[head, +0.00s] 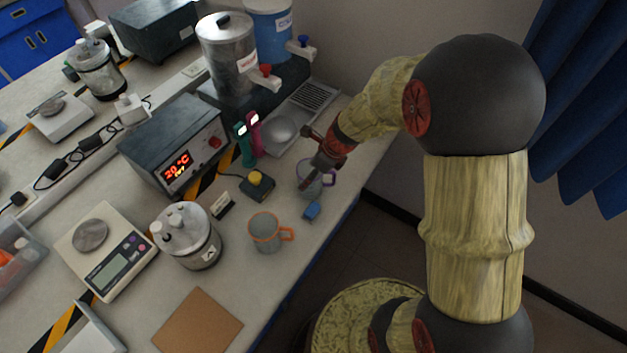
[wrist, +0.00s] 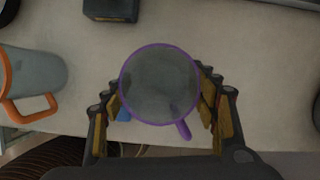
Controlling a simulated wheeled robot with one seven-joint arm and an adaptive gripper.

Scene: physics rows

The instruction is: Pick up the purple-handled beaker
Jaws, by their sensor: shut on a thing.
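The purple-handled beaker (head: 315,183) stands near the right end of the bench in the head view, partly hidden by my gripper. In the wrist view the purple-handled beaker (wrist: 160,84) shows from above, with a purple rim and its handle pointing down and slightly right. My gripper (wrist: 163,103) has one finger on each side of the beaker and is shut on it. In the head view my gripper (head: 318,170) reaches down to the beaker from above. Whether the beaker is clear of the bench top cannot be told.
An orange-handled beaker (head: 265,233) stands left of my gripper. A small blue block (head: 312,211) lies close to the held beaker, near the bench's front edge. A black box with a yellow button (head: 256,179) and a metal tray with a bowl (head: 284,131) are close behind.

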